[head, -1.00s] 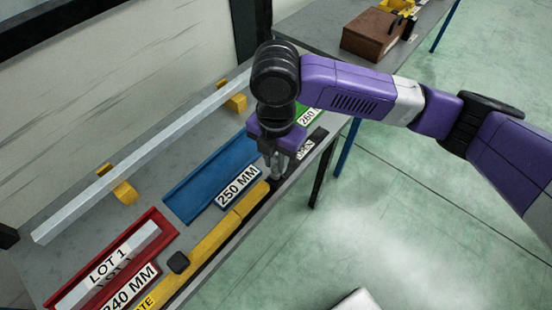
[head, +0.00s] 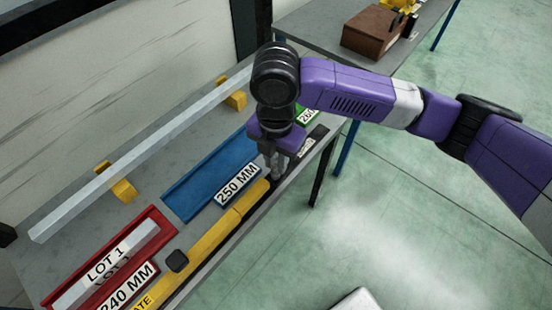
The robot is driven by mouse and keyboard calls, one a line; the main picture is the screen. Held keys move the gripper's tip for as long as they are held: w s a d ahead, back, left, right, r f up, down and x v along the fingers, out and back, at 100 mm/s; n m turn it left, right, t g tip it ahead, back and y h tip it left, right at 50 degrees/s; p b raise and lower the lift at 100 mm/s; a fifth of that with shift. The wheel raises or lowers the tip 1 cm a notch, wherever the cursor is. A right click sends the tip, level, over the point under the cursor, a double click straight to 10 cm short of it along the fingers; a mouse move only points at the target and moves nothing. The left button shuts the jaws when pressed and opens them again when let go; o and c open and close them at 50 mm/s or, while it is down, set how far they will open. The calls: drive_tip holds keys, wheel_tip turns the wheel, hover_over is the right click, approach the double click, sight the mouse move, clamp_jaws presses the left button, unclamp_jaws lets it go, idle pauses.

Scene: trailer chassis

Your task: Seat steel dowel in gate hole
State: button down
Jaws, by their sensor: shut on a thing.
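My gripper (head: 273,172) points down at the far end of the yellow bar marked "GATE" (head: 205,237), along the front edge of the bench. Its fingers are close together and shut on the steel dowel, which is mostly hidden between them. The gate hole cannot be made out; the gripper covers that end of the bar. I cannot tell whether the dowel tip touches the bar.
A blue 250 MM tray (head: 190,187), a red 240 MM tray (head: 165,218) with a bar in it and a green tray (head: 309,114) lie on the bench. A long metal bar (head: 135,160) rests on yellow supports behind. A black knob (head: 177,260) stands beside the gate.

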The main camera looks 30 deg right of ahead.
drive_tip(key=shift+f, duration=0.45)
drive_tip(key=c, duration=1.2)
unclamp_jaws()
drive_tip(key=shift+o, duration=0.2)
drive_tip(key=shift+r, duration=0.1)
wheel_tip(320, 180, up, 8)
drive_tip(key=shift+f+b, duration=0.15)
drive_tip(key=shift+b, duration=0.5)
